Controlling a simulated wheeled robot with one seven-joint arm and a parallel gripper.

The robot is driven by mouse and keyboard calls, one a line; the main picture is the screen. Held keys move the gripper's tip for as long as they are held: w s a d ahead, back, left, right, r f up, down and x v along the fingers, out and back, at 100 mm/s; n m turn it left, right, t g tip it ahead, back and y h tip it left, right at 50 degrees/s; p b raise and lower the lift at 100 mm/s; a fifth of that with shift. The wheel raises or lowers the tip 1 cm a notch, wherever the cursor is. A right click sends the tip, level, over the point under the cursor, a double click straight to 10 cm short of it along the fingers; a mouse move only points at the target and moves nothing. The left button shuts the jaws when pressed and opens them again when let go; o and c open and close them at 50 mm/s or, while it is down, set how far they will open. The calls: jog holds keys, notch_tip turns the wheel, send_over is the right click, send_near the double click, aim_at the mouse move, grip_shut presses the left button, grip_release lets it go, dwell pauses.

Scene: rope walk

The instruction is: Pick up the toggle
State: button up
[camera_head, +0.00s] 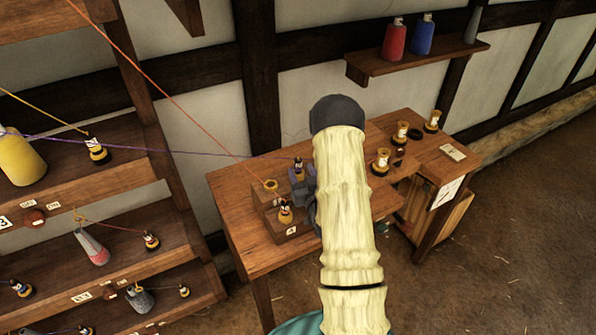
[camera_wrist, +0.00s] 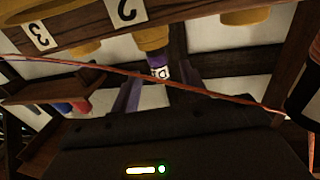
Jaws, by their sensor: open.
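I cannot tell for sure which piece is the toggle; a small dark reddish-brown piece (camera_head: 399,152) lies on the table among brass-coloured holders in the head view. My gripper (camera_head: 304,189) is low over the left part of the table, mostly hidden by my pale-sleeved arm. In the wrist view my gripper (camera_wrist: 160,94) has its two fingers apart. A small purple piece with a white label (camera_wrist: 159,72) shows between or beyond them; its depth is unclear. A dark-and-brass piece (camera_head: 298,168) on a purple line stands beside the gripper in the head view.
The wooden table (camera_head: 240,190) carries a raised block (camera_head: 262,210) with another labelled piece (camera_head: 285,211) on an orange-red line. Taut lines cross from the shelf rack (camera_head: 110,175) at left. A wall shelf (camera_head: 420,62) holds red and blue bottles.

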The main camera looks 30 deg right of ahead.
aim_at(299, 165)
jog(key=w, duration=0.1)
jog(key=w+p, duration=0.1)
jog(key=w+r, duration=0.1)
jog(key=shift+w+d+p, duration=0.25)
jog(key=shift+w+p, duration=0.05)
jog(key=shift+p, duration=0.05)
jog(key=shift+w+f, duration=0.2)
jog(key=shift+w, duration=0.1)
grip_shut()
jog(key=shift+s+r, duration=0.1)
